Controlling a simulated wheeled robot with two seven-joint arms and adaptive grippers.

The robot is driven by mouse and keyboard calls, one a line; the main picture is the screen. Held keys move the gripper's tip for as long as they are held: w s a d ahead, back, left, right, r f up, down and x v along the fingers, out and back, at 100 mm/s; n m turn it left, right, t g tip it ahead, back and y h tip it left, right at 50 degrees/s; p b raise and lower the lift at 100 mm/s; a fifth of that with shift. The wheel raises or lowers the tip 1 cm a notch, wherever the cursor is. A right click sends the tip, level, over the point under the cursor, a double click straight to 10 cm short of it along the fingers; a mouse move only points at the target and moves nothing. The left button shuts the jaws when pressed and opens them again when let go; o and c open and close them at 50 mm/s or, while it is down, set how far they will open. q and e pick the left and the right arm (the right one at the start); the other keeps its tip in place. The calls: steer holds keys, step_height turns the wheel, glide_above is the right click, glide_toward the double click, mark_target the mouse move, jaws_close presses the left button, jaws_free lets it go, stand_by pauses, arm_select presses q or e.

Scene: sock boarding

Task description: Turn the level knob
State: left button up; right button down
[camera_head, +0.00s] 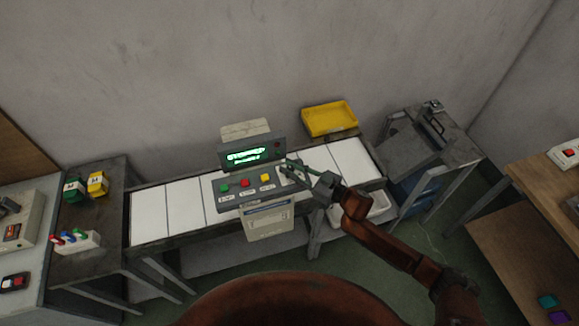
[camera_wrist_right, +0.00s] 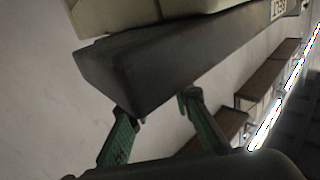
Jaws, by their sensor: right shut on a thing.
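The control panel (camera_head: 231,197) has a row of green, red and yellow buttons, with a lit green display (camera_head: 246,156) above it. My right gripper (camera_head: 291,168) is at the right end of this panel, beside the yellow button. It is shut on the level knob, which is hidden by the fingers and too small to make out. In the right wrist view the two green fingers (camera_wrist_right: 158,120) stand apart, with their tips near a dark grey housing (camera_wrist_right: 150,65). My left gripper is not in view.
White conveyor slats (camera_head: 149,214) run to both sides of the panel. A yellow tray (camera_head: 330,119) stands behind on the right. A dark side table (camera_head: 84,265) with yellow and green blocks is at the left, and a wooden table (camera_head: 559,205) at the right.

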steer(key=shift+s+r+m+t+h+p, duration=0.1)
steer(key=shift+r+m+t+h+p, duration=0.05)
steer(key=shift+m+t+h+p, duration=0.6)
steer(key=m+t+h, duration=0.2)
steer(key=shift+t+p, duration=0.35)
steer(key=shift+f+m+t+h, duration=0.25)
steer(key=shift+m+t+h, duration=0.65)
steer(key=shift+h, duration=0.35)
steer(key=shift+m+t+h+b, duration=0.3)
steer(key=shift+m+h+b, duration=0.25)
steer(key=shift+h, duration=0.15)
steer(key=shift+m+h, duration=0.3)
steer(key=shift+h, duration=0.1)
steer(key=c, duration=1.7)
jaws_free()
steer(key=shift+r, duration=0.1)
